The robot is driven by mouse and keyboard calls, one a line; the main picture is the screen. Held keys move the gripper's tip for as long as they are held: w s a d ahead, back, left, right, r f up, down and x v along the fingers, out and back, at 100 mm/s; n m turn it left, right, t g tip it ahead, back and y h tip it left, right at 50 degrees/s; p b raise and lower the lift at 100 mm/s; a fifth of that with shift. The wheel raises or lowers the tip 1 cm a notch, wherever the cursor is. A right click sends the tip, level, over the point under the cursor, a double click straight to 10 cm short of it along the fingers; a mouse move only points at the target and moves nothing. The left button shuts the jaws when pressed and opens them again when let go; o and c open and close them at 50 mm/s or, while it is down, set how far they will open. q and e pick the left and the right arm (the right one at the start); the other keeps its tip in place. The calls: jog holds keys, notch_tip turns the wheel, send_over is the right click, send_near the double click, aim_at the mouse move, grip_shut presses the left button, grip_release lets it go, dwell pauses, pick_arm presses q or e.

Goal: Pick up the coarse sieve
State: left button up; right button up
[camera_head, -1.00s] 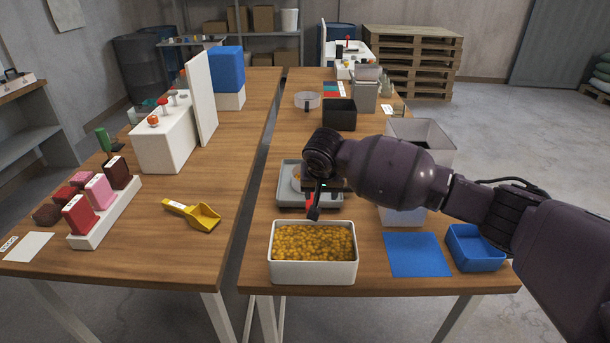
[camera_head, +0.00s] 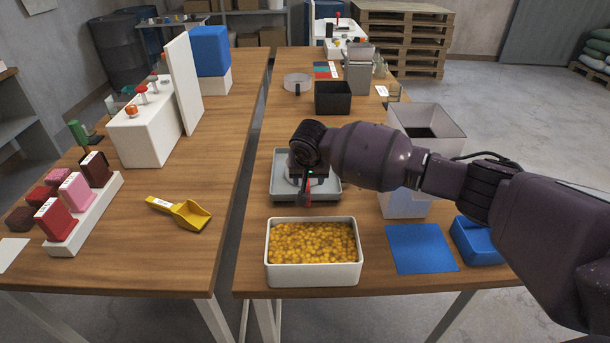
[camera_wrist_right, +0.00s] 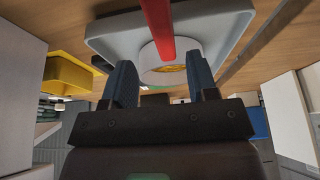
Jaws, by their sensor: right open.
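A round, white-rimmed sieve with a red handle sits in the grey tray (camera_head: 330,193) on the right table. I take it for the coarse sieve, but I see no label. In the head view my right arm hides most of it. In the right wrist view its white rim (camera_wrist_right: 178,66) and red handle (camera_wrist_right: 158,25) show, with something yellow inside the rim. My right gripper (camera_head: 307,196) is above the tray, pointing down, open and empty. In the wrist view its two fingers (camera_wrist_right: 160,72) stand either side of the handle's line. I cannot tell if they touch it. My left gripper is out of view.
A white bin of yellow-orange beads (camera_head: 313,270) stands in front of the tray. A clear bin (camera_head: 455,132), a blue mat (camera_head: 421,249) and a blue tray (camera_head: 474,240) are to the right. A black bin (camera_head: 333,97) and another round sieve (camera_head: 297,82) are behind.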

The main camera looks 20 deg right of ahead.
jog(key=x, duration=0.3)
jog(key=b+x, duration=0.1)
jog(key=x, duration=0.1)
jog(key=shift+w+a, duration=0.15)
jog(key=shift+a, duration=0.1)
jog(key=shift+r, duration=0.1)
grip_shut()
